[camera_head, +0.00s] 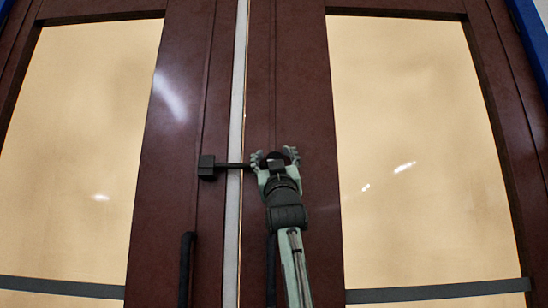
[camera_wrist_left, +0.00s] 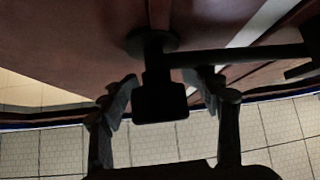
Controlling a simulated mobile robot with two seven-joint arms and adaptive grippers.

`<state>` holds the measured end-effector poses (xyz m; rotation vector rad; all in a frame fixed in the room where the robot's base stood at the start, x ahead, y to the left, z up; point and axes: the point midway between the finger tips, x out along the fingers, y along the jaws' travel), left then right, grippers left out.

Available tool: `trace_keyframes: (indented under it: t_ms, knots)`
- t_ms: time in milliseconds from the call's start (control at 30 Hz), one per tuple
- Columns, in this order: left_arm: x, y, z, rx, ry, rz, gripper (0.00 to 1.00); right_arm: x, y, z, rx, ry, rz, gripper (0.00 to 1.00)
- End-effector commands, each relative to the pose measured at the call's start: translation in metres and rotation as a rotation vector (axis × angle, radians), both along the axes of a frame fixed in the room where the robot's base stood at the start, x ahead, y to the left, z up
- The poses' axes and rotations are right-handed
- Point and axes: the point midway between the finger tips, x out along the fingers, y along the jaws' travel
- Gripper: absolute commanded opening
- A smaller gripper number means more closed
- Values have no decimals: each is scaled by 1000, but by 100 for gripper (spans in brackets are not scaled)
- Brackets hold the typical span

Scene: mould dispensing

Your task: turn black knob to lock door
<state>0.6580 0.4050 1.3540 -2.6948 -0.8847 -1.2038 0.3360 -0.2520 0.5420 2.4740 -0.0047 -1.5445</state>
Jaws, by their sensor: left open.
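The black knob (camera_wrist_left: 160,100) sits on the dark red-brown door (camera_wrist_left: 75,45), with a round base behind it. In the left wrist view it stands between the two fingers of my left gripper (camera_wrist_left: 165,88), which is open around it. I cannot tell whether either finger touches it. In the head view my left gripper (camera_head: 276,157) covers most of the knob. A black bar (camera_head: 231,165) runs sideways from the knob across the gap between the doors to a black block (camera_head: 207,167) on the left door (camera_head: 160,140). My right gripper is not in view.
Two black vertical handles stand below the bar: the left one (camera_head: 186,268) is clear, the right one (camera_head: 271,265) is partly behind my arm. Cream panels (camera_head: 80,130) fill both doors. A tiled floor (camera_wrist_left: 265,125) shows in the left wrist view.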

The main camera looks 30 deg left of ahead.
Motion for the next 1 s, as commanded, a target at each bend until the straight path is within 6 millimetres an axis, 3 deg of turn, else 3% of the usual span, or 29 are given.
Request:
trace_keyframes:
  t_ms: [167,600,1000]
  knots:
    - [-6,-7,-10,1,2,0,60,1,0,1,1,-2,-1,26]
    - [-52,-48,-71,-1,2,-2,60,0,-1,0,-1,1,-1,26]
    - [-64,-58,-84,-1,1,0,60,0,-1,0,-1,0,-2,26]
